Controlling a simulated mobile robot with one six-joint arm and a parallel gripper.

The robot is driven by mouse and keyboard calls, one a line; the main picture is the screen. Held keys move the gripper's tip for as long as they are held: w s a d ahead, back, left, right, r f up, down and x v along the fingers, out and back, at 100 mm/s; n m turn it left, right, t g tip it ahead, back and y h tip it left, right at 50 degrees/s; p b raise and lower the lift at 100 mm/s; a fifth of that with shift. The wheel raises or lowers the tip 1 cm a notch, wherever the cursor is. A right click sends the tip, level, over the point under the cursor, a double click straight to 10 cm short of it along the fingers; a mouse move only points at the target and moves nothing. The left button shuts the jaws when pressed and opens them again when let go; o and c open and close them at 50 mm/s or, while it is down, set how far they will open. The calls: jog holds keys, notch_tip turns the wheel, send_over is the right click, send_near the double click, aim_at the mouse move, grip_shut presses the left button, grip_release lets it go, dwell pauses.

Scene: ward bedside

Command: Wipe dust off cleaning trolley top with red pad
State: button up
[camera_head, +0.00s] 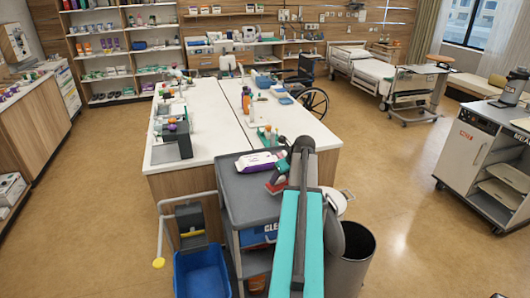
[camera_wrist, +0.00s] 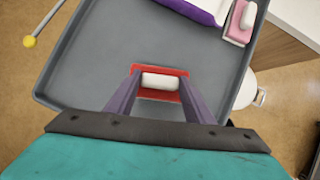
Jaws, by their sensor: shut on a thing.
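The red pad (camera_wrist: 160,69) has a white handle (camera_wrist: 160,82). My gripper (camera_wrist: 160,85) is shut on this handle, with one finger at each end. The pad is over the grey trolley top (camera_wrist: 90,65), and I cannot tell whether it touches it. In the head view, the trolley top (camera_head: 240,190) is partly hidden by my arm, and the red pad (camera_head: 274,187) shows just left of it. I cannot make out any dust on the bare grey surface.
A purple and white pack (camera_wrist: 197,10) and a pink pad with a white handle (camera_wrist: 237,31) lie along the trolley's far edge. A blue bucket (camera_head: 202,272) hangs at the trolley's left. A grey bin (camera_head: 352,262) stands right. A white-topped counter (camera_head: 225,110) is beyond the trolley.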

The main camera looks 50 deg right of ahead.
jog(key=shift+r+p, duration=1.2)
jog(key=shift+r, duration=0.75)
jog(key=shift+w, duration=0.1)
